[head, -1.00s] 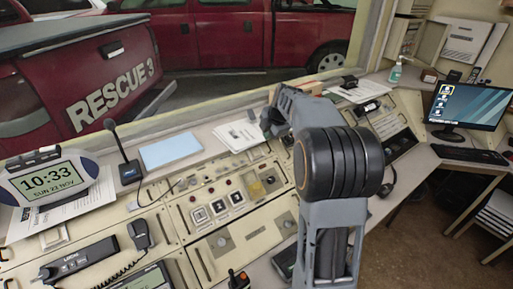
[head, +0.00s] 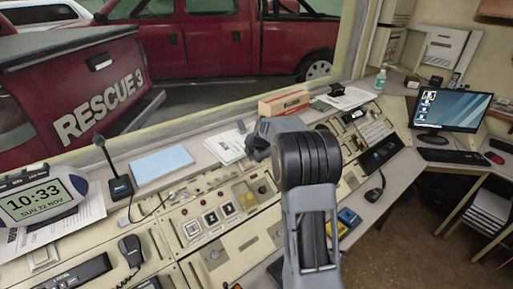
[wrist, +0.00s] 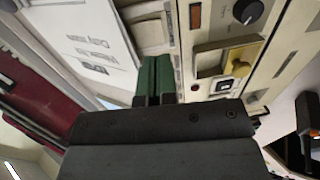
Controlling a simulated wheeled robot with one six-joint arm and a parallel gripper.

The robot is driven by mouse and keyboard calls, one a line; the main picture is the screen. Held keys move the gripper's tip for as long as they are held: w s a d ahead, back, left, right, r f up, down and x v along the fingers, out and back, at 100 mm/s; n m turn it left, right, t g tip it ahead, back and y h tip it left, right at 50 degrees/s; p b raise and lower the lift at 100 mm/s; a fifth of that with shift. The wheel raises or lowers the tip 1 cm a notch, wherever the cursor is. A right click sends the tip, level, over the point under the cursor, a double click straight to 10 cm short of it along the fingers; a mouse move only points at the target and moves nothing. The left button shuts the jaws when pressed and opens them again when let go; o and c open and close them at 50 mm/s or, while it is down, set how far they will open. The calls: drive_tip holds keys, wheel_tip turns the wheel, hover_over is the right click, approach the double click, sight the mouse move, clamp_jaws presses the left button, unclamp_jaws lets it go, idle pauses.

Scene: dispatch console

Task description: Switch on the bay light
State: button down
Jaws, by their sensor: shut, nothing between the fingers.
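A yellow part (head: 250,199) sits on the panel, right of these buttons. In the wrist view, a yellow cover (wrist: 243,57) stands beside a small white-framed switch (wrist: 225,86), with a black knob (wrist: 248,11) above. I cannot read which control is the bay light's. My gripper (wrist: 155,78) is shut and empty, its dark green fingers left of the yellow cover and apart from it. In the head view my arm hides the fingers.
A desk microphone (head: 119,186) and a blue sheet (head: 162,163) are left of my arm on the ledge. White papers (head: 226,148) lie close to my wrist. A box (head: 284,102) stands behind.

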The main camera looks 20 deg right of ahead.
sight(249, 165)
drive_tip(key=shift+p+x, duration=0.7)
drive_tip(key=shift+x, duration=2.05)
drive_tip(key=shift+w+f+b, duration=0.1)
drive_tip(key=shift+f+b, duration=0.55)
drive_tip(key=shift+b, duration=0.6)
drive_tip(key=shift+r, duration=0.35)
drive_tip(key=shift+r+p, duration=0.2)
drive_tip(key=shift+p, duration=0.1)
drive_tip(key=shift+r, duration=0.6)
